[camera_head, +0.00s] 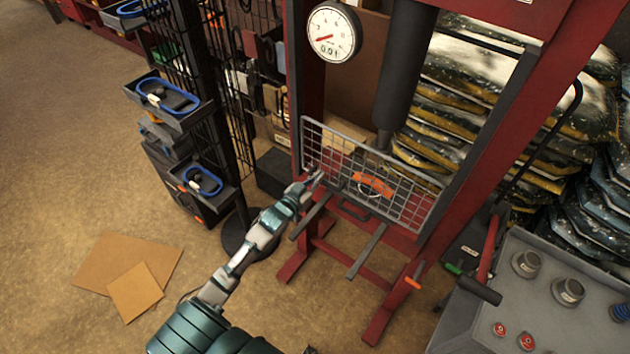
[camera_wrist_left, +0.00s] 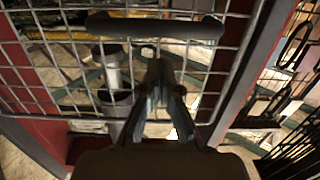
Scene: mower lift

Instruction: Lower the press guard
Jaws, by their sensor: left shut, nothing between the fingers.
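The press guard (camera_head: 338,146) is a grey wire-mesh panel across the lower opening of the red press. My left gripper (camera_head: 317,178) is shut and empty at the left part of the mesh, left of the orange handle. In the left wrist view my gripper (camera_wrist_left: 160,72) is close to the mesh (camera_wrist_left: 225,62), with a dark horizontal bar (camera_wrist_left: 155,27) beyond its tips. I cannot tell whether the fingers touch the mesh. My right gripper is not in view.
The red press frame (camera_head: 497,123) carries a round gauge (camera_head: 334,32) and a dark cylinder (camera_head: 404,65). A black rack with trays (camera_head: 168,101) stands left. A grey cart (camera_head: 570,320) stands right. Cardboard sheets (camera_head: 128,268) lie on the open floor at left.

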